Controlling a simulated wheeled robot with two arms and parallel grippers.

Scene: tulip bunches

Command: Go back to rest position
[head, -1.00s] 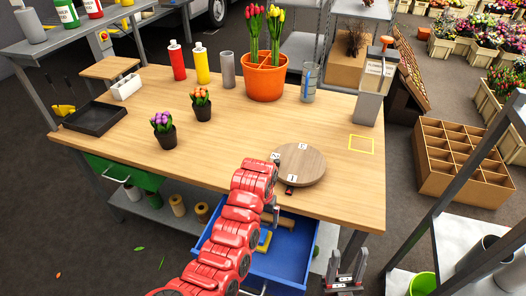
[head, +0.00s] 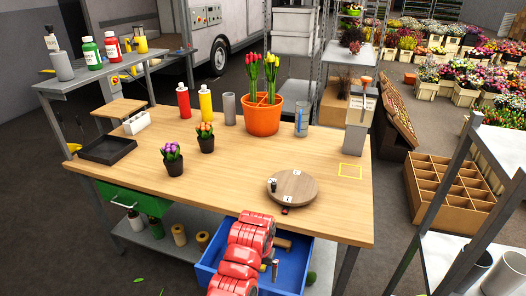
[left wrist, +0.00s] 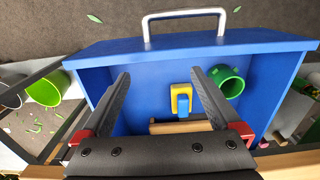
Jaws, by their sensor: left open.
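My left arm comes up red at the bottom middle of the head view. My left gripper (head: 272,268) is mostly hidden by the arm there, over the open blue drawer (head: 208,268). In the left wrist view my left gripper (left wrist: 159,75) is open, its two dark fingers wide apart with nothing between them. Below it, the blue drawer (left wrist: 90,52) holds a yellow and blue item (left wrist: 181,100), a green ring-like item (left wrist: 229,84) and a wooden piece (left wrist: 180,126). My right gripper is not in view.
The wooden table (head: 220,185) bears a round wooden turntable (head: 300,188) near its front edge. Two small potted flowers (head: 173,163), bottles, an orange tulip pot (head: 262,118) and a black tray (head: 107,149) stand farther back. A metal rack (head: 430,215) stands at right.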

